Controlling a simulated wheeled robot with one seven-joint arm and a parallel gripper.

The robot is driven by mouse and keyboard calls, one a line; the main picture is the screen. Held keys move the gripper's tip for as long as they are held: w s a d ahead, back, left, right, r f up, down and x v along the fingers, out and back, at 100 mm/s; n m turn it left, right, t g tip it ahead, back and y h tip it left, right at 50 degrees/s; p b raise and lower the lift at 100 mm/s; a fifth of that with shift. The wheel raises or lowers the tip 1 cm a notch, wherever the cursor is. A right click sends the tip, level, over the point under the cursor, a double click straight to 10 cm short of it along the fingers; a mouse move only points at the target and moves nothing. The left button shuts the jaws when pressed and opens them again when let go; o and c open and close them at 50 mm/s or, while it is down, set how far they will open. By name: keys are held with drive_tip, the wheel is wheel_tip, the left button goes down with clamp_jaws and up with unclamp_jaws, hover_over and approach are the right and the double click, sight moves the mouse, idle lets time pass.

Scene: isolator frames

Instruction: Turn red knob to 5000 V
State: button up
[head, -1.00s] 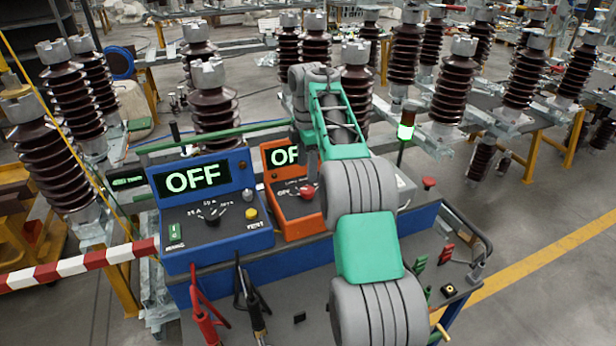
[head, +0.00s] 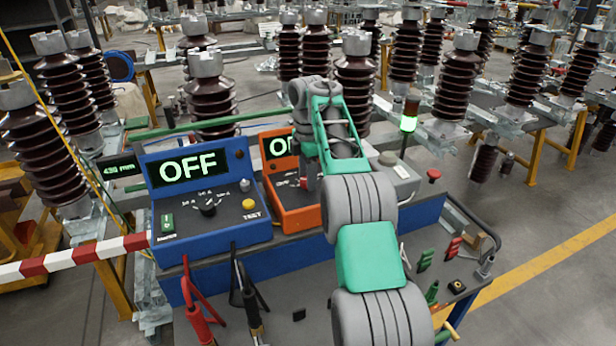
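The orange box (head: 290,217) stands on the cart, right of the blue box. Its dark display (head: 280,146) is partly hidden by my arm; only the start of its green text shows. The red knob (head: 304,183) is on its sloping front panel and mostly hidden, with only a small red part visible. My gripper (head: 309,178) hangs down at the end of my grey and green arm, over the panel at the knob. Its fingers are too small and covered to tell whether they are open, shut or touching the knob. The knob's scale marks cannot be read.
The blue box (head: 212,222) shows OFF and has a black dial and a yellow button. A light grey box (head: 400,178) and a red mushroom button (head: 434,174) stand to the right. Red and black clamps lie in front.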

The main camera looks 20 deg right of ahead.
clamp_jaws()
